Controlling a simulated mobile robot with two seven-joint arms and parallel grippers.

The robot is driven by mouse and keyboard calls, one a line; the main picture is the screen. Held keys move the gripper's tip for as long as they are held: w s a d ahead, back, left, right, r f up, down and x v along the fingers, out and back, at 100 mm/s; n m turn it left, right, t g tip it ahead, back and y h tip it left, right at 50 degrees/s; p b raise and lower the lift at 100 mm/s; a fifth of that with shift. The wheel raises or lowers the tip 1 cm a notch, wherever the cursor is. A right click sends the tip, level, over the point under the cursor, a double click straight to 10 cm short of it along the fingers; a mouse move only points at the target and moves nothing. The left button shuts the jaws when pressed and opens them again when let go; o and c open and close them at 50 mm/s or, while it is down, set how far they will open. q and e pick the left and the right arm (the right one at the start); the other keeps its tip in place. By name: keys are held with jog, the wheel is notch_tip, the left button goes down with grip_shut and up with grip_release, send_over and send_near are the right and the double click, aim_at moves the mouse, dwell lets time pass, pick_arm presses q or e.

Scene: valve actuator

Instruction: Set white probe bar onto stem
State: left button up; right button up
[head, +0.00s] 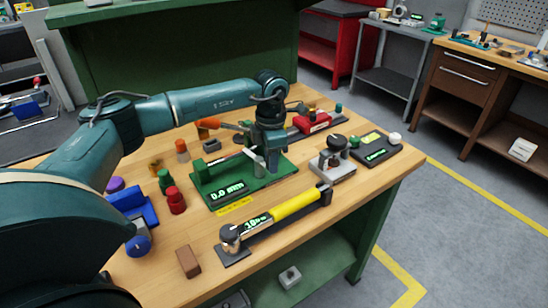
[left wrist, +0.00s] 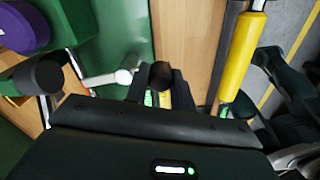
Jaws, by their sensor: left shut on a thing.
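My left gripper (head: 268,142) points down over a green gauge stand (head: 284,171) whose display reads 0.0 mm. It is shut, and a slim white probe bar (head: 250,153) sticks out at its fingertips, tilted. A pale upright stem (head: 260,170) stands on the green base just below the bar; I cannot tell whether they touch. In the left wrist view the white bar (left wrist: 104,79) shows by the dark fingers, with a rounded white end. The grip itself is partly hidden by the fingers. My right gripper is not in view.
A yellow-handled tool (head: 296,204) lies along the front of the bench. A grey block with a dark knob (head: 334,163) stands to the right, and red and green knobs (head: 175,199) to the left. An orange-handled tool (head: 209,123) lies behind. Bare wood shows at the front.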

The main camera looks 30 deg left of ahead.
pick_arm(q)
jog(key=shift+s+a+m, duration=0.15)
jog(key=shift+s+m, duration=0.15)
jog(key=shift+m, duration=0.4)
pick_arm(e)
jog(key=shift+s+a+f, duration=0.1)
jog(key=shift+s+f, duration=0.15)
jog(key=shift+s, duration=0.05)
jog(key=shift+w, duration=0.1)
pick_arm(q)
jog(key=o, duration=1)
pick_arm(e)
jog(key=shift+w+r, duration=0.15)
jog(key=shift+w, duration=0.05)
pick_arm(q)
jog(key=shift+r, duration=0.1)
jog(key=shift+r+b, duration=0.95)
jog(key=shift+r, duration=5.6)
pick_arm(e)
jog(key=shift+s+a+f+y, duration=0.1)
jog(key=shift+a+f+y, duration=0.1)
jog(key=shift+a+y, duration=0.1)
